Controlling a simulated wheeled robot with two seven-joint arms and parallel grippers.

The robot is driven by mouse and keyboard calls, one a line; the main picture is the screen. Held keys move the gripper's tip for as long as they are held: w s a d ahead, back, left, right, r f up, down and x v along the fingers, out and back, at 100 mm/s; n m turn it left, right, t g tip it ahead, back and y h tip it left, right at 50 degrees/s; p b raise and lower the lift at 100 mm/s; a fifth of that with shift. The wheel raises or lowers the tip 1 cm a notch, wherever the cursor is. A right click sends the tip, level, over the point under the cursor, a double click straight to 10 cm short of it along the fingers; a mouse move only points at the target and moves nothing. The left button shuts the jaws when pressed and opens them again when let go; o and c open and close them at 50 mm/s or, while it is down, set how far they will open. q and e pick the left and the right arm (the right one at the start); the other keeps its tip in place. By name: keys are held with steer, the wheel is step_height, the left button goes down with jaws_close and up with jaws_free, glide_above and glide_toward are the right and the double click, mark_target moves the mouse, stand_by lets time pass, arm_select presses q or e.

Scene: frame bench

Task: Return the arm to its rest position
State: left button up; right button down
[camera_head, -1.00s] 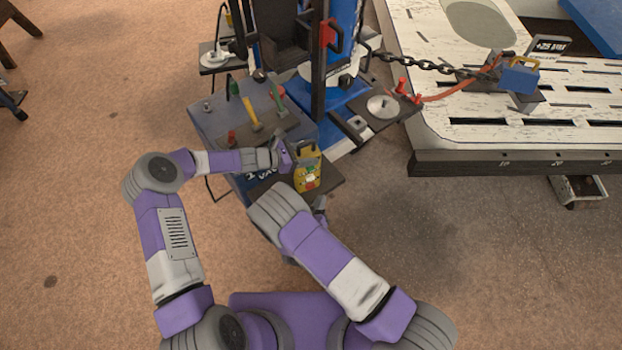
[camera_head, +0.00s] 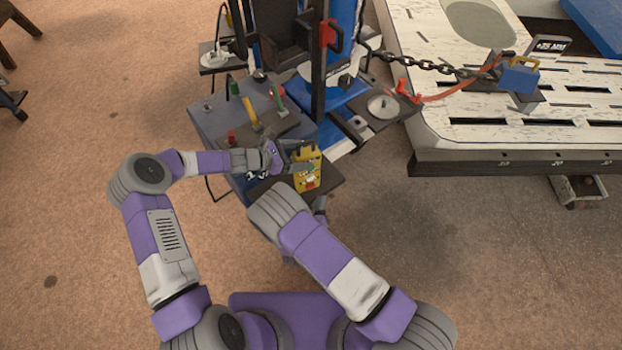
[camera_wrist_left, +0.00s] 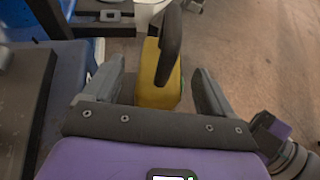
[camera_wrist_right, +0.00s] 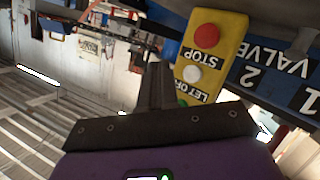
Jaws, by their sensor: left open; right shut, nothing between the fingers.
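My left gripper (camera_head: 287,154) is open at the left of a yellow control box (camera_head: 307,170) in the head view. In the left wrist view, the yellow box with its black handle (camera_wrist_left: 168,45) shows ahead, between the open left fingers (camera_wrist_left: 163,90), with gaps on both sides. My right gripper (camera_wrist_right: 160,85) is shut and empty in the right wrist view. Ahead of it is the yellow control box (camera_wrist_right: 212,55) with a red STOP button, a white button and a green one. In the head view, the right gripper is mostly hidden behind my right arm.
The grey bench (camera_head: 208,122) holds several tools, among them a yellow-handled one (camera_head: 252,115). A blue and black frame post (camera_head: 319,70) stands behind. A chain (camera_head: 430,64) runs to a blue clamp (camera_head: 519,78) on the white slotted platform (camera_head: 440,120).

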arm_select(q)
steer(key=v, duration=0.9)
steer(key=s+d+f+m+g+y+p, duration=0.1)
steer(key=s+f+m+g+y, duration=0.2)
steer(key=s+f+m, duration=0.35)
steer(key=s+d+f+m+g+y+p, duration=0.1)
steer(key=s+f+m+g+y, duration=0.2)
steer(key=s, duration=0.6)
arm_select(e)
steer(key=s+d+f+m+g+y, duration=0.3)
steer(key=s+d+f+g+y, duration=0.15)
steer(key=s+g, duration=0.3)
arm_select(q)
steer(key=s+f+m+t+y+p, duration=0.1)
steer(key=s+m+y+p, duration=0.1)
steer(key=s+m, duration=0.8)
steer(key=shift+s+a+f, duration=0.25)
steer(key=shift+s+a, duration=0.2)
steer(key=shift+s, duration=0.3)
arm_select(e)
steer(key=s+d+r+m+g+y, duration=0.1)
steer(key=s+r+g+y, duration=0.4)
steer(key=s, duration=0.6)
step_height(320, 180, up, 3)
steer(key=shift+s+d+f+g, duration=0.15)
steer(key=shift+d+g, duration=0.15)
steer(key=shift+g, duration=0.05)
